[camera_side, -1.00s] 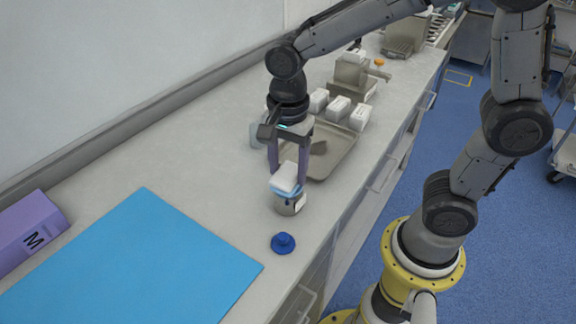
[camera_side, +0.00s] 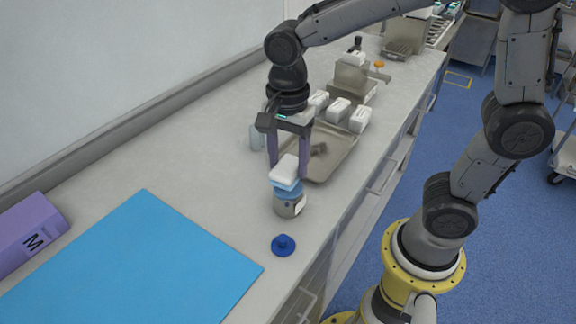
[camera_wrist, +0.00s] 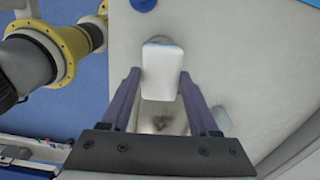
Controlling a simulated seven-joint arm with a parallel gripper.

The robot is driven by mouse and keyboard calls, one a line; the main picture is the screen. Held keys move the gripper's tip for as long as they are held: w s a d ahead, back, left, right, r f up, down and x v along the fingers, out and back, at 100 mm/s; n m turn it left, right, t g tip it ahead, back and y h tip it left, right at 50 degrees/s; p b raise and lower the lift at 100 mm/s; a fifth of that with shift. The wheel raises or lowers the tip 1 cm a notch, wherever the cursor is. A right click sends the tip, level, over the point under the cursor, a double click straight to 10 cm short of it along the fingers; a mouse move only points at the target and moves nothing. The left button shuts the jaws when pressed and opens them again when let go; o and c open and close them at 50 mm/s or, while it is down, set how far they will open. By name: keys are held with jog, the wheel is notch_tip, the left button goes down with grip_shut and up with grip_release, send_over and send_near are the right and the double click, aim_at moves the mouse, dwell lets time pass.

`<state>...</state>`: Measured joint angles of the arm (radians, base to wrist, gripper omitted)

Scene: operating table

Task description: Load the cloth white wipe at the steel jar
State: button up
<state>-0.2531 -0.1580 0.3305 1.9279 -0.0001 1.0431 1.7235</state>
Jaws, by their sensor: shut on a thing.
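The white wipe (camera_side: 284,168) is a pale block between the fingers of my gripper (camera_side: 288,172), tilted in the side view. It sits directly over the mouth of the steel jar (camera_side: 290,207), which stands upright on the counter. A light-blue band (camera_side: 287,187) shows between wipe and jar; I cannot tell which it belongs to, or whether the wipe touches the jar. In the wrist view the wipe (camera_wrist: 162,72) lies between the fingertips of my gripper (camera_wrist: 160,76), with a blue edge at its far end.
A blue lid (camera_side: 283,245) lies in front of the jar. A steel tray (camera_side: 335,160) is behind, with several white packs (camera_side: 338,110) beyond it. A blue mat (camera_side: 135,265) and purple box (camera_side: 30,232) are left. The counter between is clear.

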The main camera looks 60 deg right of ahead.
aim_at(288, 166)
jog(key=shift+r, duration=2.3)
